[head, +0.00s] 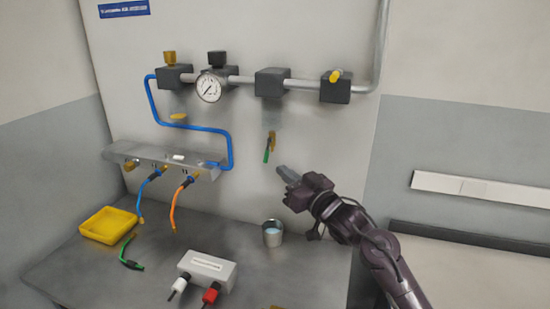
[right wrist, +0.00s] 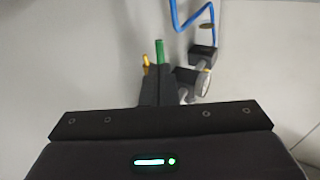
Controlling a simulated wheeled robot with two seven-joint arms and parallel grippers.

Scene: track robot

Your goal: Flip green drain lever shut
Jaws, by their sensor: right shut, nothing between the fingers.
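The green drain lever (head: 267,154) hangs from a small brass fitting (head: 272,138) below the grey pipe block (head: 272,82) in the head view. The lever points down. In the right wrist view the green lever (right wrist: 160,52) shows just beyond my fingertips, with the brass piece (right wrist: 146,63) beside it. My right gripper (head: 281,171) is shut and empty, a little below and right of the lever in the head view. I cannot tell whether it touches the lever. My left gripper is not in view.
A pipe with a gauge (head: 209,87) and a yellow-handled valve (head: 336,77) runs above. A metal cup (head: 272,234), a white box (head: 207,269) and a yellow tray (head: 108,225) stand on the grey bench. The wall around the lever is clear.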

